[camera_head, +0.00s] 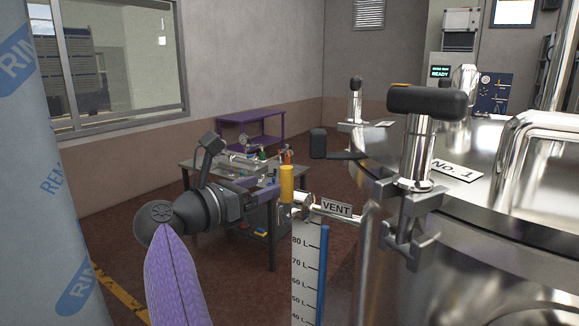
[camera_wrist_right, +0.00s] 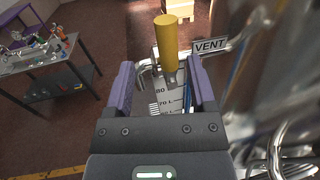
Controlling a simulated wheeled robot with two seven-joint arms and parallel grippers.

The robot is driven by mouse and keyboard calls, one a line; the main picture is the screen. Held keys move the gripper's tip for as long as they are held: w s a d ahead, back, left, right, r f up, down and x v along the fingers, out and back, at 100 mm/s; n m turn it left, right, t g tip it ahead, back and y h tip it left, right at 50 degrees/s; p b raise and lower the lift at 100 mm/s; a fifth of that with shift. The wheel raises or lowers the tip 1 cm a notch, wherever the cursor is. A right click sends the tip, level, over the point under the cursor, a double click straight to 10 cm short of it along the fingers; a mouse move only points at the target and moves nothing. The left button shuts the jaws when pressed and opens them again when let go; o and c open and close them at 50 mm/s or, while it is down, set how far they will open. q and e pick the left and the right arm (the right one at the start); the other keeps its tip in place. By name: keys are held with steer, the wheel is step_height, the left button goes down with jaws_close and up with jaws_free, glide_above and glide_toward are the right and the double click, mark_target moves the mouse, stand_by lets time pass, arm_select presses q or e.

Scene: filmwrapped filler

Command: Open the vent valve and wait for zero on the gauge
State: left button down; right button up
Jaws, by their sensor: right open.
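The vent valve has a yellow handle (camera_head: 287,183) standing upright beside the VENT label (camera_head: 336,208) on a pipe from the steel tank. The handle also shows in the right wrist view (camera_wrist_right: 172,36), with a grey stem below it. My right gripper (camera_head: 262,187) is open and empty, just left of the handle in the head view. In the right wrist view its two purple fingers (camera_wrist_right: 164,80) frame the stem, with the handle rising past their tips. Contact is not visible. No gauge reading can be made out. My left gripper is not in view.
A litre scale (camera_head: 304,270) with a blue column (camera_head: 322,275) hangs below the valve. The steel tank (camera_head: 460,240) with clamps fills the right. A workbench (camera_head: 272,221) with small parts stands behind my gripper. A film-wrapped column (camera_head: 45,180) stands at left.

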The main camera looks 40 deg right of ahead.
mark_target(281, 178)
steer(key=d, duration=0.2)
steer(key=s+d+p, duration=0.1)
steer(key=shift+d+r, duration=0.4)
steer(key=d, duration=0.1)
steer(key=w+d, duration=0.1)
steer(key=d, duration=0.1)
steer(key=shift+d+f+p, duration=0.2)
steer(key=shift+d+p, duration=0.05)
steer(key=shift+p, duration=0.15)
steer(key=shift+s+d, duration=0.1)
steer(key=shift+d, duration=0.35)
steer(key=shift+f, duration=0.1)
steer(key=shift+c, duration=0.8)
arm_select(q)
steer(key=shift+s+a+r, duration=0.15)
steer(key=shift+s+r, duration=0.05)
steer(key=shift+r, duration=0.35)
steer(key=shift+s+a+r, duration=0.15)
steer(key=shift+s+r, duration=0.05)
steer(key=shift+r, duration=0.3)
arm_select(e)
jaws_close()
